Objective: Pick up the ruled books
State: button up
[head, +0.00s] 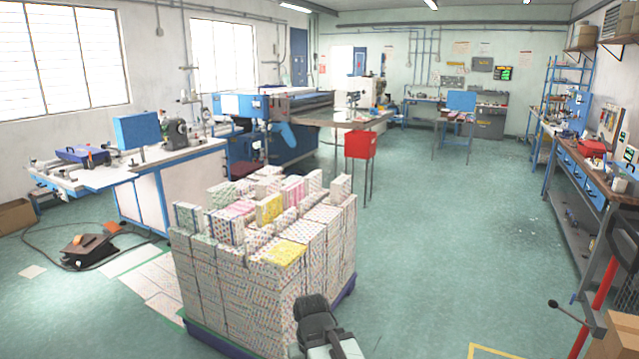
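A large block of stacked books (265,265) with white, multicoloured dotted sides stands in the front middle of the head view. Some top books have coloured covers, such as a yellow one (276,252) lying flat at the front right and another yellow one (269,208) standing behind it. I cannot tell which are the ruled books. My gripper (314,312), a dark grey shape at the bottom centre, appears in front of the stack's right front corner. Its fingers are not clear, and I cannot tell whether it touches the books or holds anything.
A blue pallet (222,345) lies under the stack. A white-topped workbench (165,152) stands left, with a foot pedal and cable (88,250) on the floor. Open green floor (450,230) lies right, before a long bench (585,185). A cardboard box (622,335) is at bottom right.

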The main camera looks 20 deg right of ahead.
aim_at(341, 186)
jog(key=z, duration=1.15)
jog(key=i, duration=2.1)
jog(key=z, duration=0.35)
jog(key=i, duration=1.65)
jog(key=u, duration=1.35)
jog(key=i, duration=0.85)
jog(key=u, duration=0.35)
jog(key=k, duration=0.75)
jog(key=u, duration=0.35)
